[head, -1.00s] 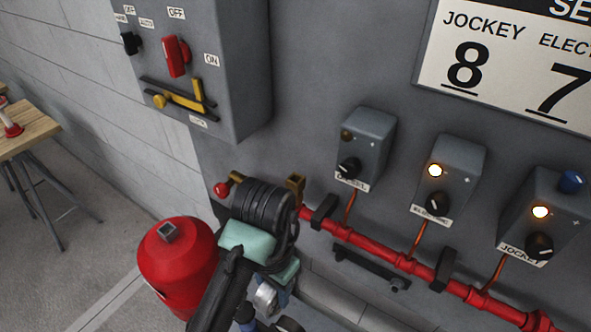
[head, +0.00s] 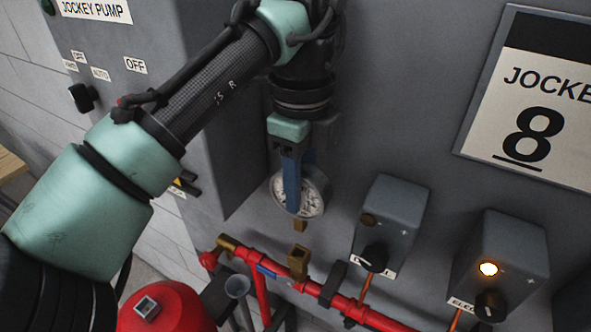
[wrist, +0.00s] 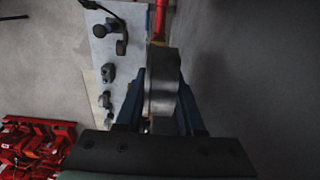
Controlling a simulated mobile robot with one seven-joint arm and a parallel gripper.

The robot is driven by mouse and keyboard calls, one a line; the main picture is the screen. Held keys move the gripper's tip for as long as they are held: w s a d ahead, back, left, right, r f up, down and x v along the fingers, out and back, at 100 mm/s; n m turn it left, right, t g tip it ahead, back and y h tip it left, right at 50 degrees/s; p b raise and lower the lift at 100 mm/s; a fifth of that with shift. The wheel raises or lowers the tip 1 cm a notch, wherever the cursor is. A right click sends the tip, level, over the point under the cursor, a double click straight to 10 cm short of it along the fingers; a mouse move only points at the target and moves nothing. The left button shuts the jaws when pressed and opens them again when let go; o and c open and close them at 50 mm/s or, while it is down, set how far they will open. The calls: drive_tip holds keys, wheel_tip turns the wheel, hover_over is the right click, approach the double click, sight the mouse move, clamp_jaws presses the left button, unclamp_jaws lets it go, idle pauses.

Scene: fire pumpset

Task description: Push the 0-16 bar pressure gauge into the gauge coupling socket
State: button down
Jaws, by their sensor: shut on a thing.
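The pressure gauge (head: 312,196) has a round white dial, a grey rim and a short brass stem pointing down. My gripper (head: 291,200) is shut on it, its blue fingers pointing down and one crossing the dial. In the wrist view, the gauge (wrist: 162,84) shows edge-on between the two fingers (wrist: 160,105). The brass coupling socket (head: 298,262) stands upright on the red pipe, with a square opening on top. The gauge stem is above the socket, with a gap between them. I cannot tell the exact alignment in depth.
The red pipe (head: 345,306) runs along the grey wall. Grey control boxes (head: 392,222) with knobs stick out to the right. A large grey cabinet (head: 215,110) is behind my arm on the left. A red cylinder (head: 165,308) stands below. Open wall lies around the gauge.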

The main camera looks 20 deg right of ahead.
sight(299, 229)
drive_tip(key=shift+s+a+f, duration=0.1)
drive_tip(key=shift+s+f, duration=0.05)
drive_tip(key=shift+a+f+b, duration=0.1)
drive_tip(key=shift+f+b, duration=0.15)
drive_tip(key=shift+b, duration=0.1)
drive_tip(key=shift+f+b, duration=0.55)
drive_tip(key=shift+f, duration=0.1)
drive_tip(key=shift+f+b, duration=0.75)
drive_tip(key=shift+b, duration=0.15)
drive_tip(key=shift+f+b, duration=0.85)
drive_tip(key=shift+b, duration=0.05)
drive_tip(key=shift+f+b, duration=0.35)
drive_tip(key=shift+f, duration=1.4)
drive_tip(key=shift+c, duration=2.2)
unclamp_jaws()
